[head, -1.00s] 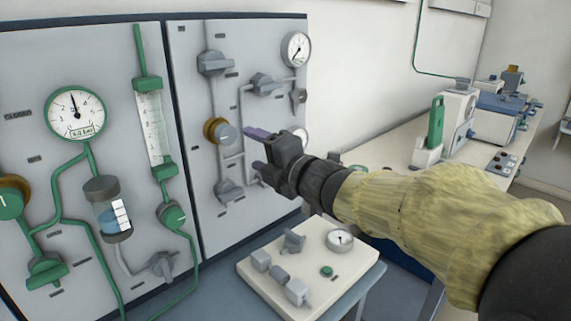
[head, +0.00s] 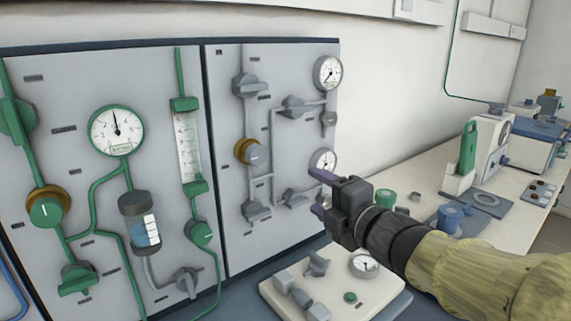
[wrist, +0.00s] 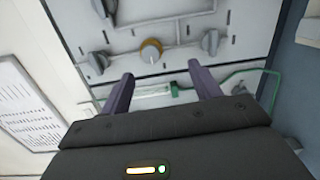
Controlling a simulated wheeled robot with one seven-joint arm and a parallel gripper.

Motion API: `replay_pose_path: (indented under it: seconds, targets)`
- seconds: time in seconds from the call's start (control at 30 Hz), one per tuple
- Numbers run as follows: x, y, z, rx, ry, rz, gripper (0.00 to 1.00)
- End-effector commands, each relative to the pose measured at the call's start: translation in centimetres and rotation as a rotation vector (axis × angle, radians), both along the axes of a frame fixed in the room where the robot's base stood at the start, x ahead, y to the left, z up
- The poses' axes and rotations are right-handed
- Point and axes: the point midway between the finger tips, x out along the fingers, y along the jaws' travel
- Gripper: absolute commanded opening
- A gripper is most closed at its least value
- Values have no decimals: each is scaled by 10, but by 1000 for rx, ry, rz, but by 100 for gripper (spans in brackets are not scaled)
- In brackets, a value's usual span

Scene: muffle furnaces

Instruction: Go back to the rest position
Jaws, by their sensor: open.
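My gripper (head: 318,192) is open and empty, its two purple fingers apart in front of the right part of the grey valve panel (head: 225,150). In the head view it stands just right of the panel's valves and covers nothing of the brass-ringed knob (head: 250,152). In the wrist view the two fingers (wrist: 160,92) point toward the panel, with the brass-ringed knob (wrist: 151,50) beyond them and nothing between them in grip. I cannot tell the exact gap between the fingertips and the panel.
A cream control box (head: 335,292) sits below my gripper. A bench (head: 425,190) with a green-handled device (head: 468,150) and a blue-grey box (head: 535,147) runs along the wall at right. Green pipes, gauges and valves cover the panel's left part.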

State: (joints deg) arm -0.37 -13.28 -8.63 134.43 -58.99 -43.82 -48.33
Motion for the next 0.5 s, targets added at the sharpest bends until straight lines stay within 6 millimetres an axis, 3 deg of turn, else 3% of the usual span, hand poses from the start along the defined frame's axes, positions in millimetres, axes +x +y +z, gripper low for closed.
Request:
replay_pose_path:
  seconds: [0.13, 0.23, 0.37, 0.5]
  targets:
    - [18, -28, -54, 217, 262, -226, 63]
    - [18, -48, -103, 399, 476, -423, 63]
    - [-1, -67, -169, 626, 741, -692, 63]
    - [-35, -73, -225, 823, 976, -959, 63]
